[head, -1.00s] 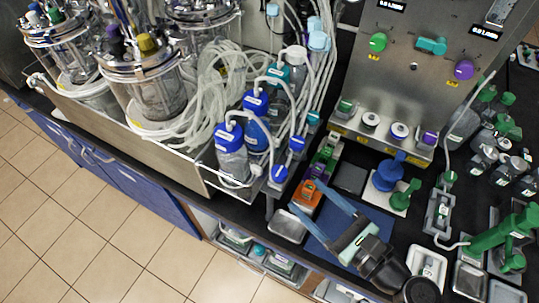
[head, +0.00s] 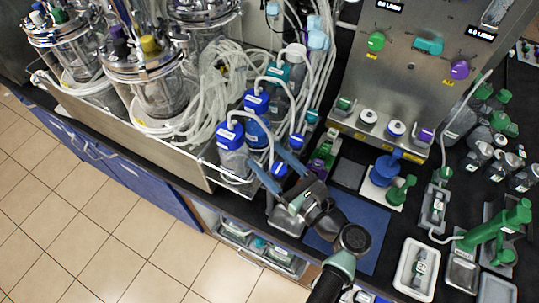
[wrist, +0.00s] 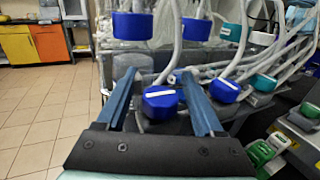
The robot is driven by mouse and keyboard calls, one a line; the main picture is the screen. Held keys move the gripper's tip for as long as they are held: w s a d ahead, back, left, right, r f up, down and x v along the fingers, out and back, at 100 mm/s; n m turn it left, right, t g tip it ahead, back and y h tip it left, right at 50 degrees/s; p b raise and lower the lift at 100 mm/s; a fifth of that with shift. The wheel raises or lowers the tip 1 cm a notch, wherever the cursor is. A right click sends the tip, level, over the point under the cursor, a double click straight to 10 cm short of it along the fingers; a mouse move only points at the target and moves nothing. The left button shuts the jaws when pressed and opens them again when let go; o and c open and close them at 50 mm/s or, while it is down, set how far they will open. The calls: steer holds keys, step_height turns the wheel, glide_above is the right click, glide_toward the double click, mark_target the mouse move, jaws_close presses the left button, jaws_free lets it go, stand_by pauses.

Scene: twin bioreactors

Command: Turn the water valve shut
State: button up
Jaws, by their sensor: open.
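My gripper (head: 265,156) is open, its two blue fingers pointing at the blue-capped bottles along the front of the steel tray. In the wrist view, a small blue cap or knob with a white mark (wrist: 160,103) shows between the fingers (wrist: 159,80), apart from both. It also shows between them in the head view (head: 279,170). Its labels are too small to read, and I cannot tell which part is the water valve. The steel panel carries a green knob (head: 376,41), a teal knob (head: 429,46) and a purple knob (head: 459,69).
Blue-capped bottles (head: 232,150) and looped white tubing (head: 215,90) crowd around my gripper. Glass bioreactor vessels (head: 150,80) stand at the left. A blue mat (head: 365,228), a white tray (head: 405,280) and a green stand (head: 490,235) lie at the right. The tiled floor is clear.

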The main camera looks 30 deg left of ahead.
steer(key=shift+w+a, duration=0.1)
steer(key=shift+a, duration=0.1)
jaws_close()
stand_by(0.3)
